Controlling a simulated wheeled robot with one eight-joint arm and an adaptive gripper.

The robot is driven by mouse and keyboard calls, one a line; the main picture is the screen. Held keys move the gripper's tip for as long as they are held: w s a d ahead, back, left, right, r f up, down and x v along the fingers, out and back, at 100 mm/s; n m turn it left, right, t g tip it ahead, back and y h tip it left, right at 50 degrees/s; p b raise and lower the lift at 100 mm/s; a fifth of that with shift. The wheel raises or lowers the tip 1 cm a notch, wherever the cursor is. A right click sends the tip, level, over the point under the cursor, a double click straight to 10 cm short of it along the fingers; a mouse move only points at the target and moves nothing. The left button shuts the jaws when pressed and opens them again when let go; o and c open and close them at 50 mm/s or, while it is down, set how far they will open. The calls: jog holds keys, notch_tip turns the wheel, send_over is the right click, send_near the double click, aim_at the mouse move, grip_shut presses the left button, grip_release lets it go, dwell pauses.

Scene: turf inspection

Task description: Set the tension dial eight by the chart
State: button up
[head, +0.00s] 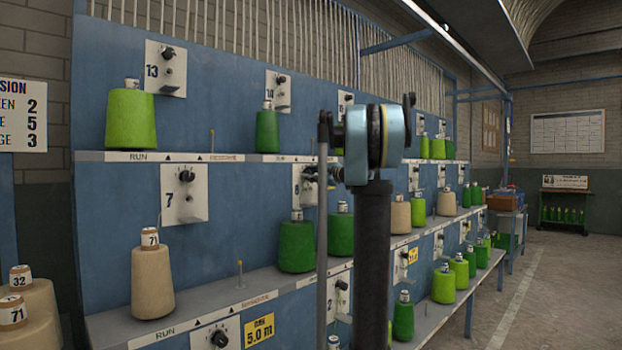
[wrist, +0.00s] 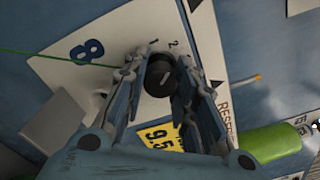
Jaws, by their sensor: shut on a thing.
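The white plate marked 8 (wrist: 82,72) fills the upper left of the wrist view. It also shows in the head view (head: 297,180), partly behind my arm. Its black dial (wrist: 160,78) sits between the fingers of my gripper (wrist: 159,72), which is shut on it. The small numbers 1 and 2 show by the dial; its other marks and its setting are hidden or too small to read. The chart (head: 22,116) is cut off at the head view's left edge. Its visible rows end "EEN 2", "E 5" and "GE 3".
A green thread (wrist: 70,61) runs across plate 8 to the gripper. A green cone (wrist: 270,143) and a yellow 9.5 card (wrist: 160,137) are close by. Plate 7 (head: 184,194) and several yarn cones stand along the shelves. The aisle (head: 545,300) at right is clear.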

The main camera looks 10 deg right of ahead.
jog(key=shift+f, duration=0.1)
jog(key=o, duration=1.1)
jog(key=shift+c, duration=0.2)
jog(key=shift+s, duration=0.1)
jog(key=v, duration=1.1)
jog(key=shift+s+d, duration=0.25)
jog(key=shift+s, duration=0.05)
